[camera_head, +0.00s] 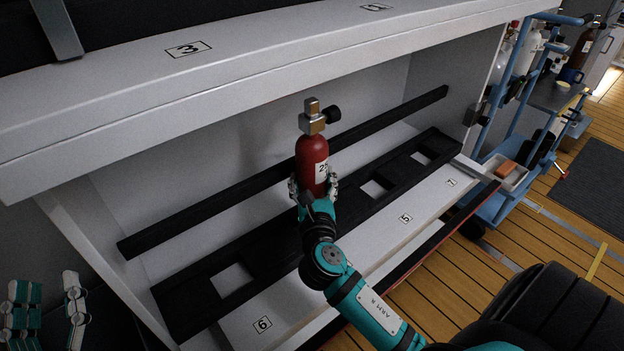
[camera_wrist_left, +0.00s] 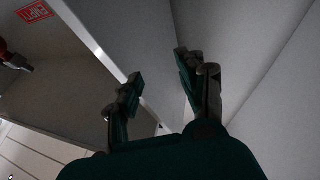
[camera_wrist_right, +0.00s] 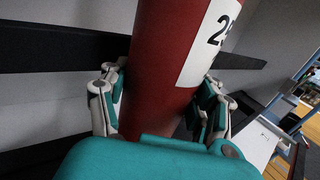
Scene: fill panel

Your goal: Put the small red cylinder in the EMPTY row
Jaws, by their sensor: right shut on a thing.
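The small red cylinder (camera_head: 312,160), with a brass valve, a black knob and a white label, stands nearly upright in the head view, over the black slotted rack. My right gripper (camera_head: 314,187) is shut around its lower body. The right wrist view shows the cylinder (camera_wrist_right: 165,70) between both fingers. Its bottom is hidden, so I cannot tell whether it touches the rack. My left gripper (camera_head: 48,310) is open and empty at the lower left. A red label (camera_wrist_left: 35,12), apparently reading EMPTY, shows in the left wrist view.
The black rack (camera_head: 285,228) has several square openings, with numbered labels on the white ledge (camera_head: 385,228) in front. A black rail (camera_head: 210,210) runs behind. The white shelf (camera_head: 235,60) overhangs the bay. A blue cart (camera_head: 505,125) with other cylinders stands at right.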

